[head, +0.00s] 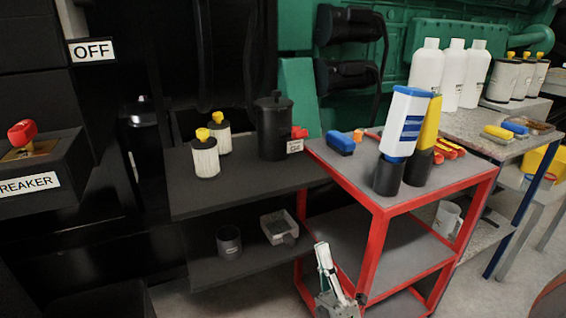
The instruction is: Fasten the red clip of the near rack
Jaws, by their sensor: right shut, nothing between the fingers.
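A small red part (299,132) shows at the right side of a black canister (272,140) on the dark rack (245,180), just above a white tag. It may be the red clip, but it is too small to tell whether it is fastened. My right gripper (323,250) is at the bottom middle, in front of the red cart's near leg. It is shut and empty, pointing up, well below and apart from the red part. My left gripper is not in view.
A red-framed cart (375,240) stands right of the dark rack, holding a blue-and-white bottle (404,120) and a yellow bottle (428,130). White-and-yellow filters (205,158) stand on the rack. A red breaker handle (22,131) is at far left. Some floor is clear below the rack.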

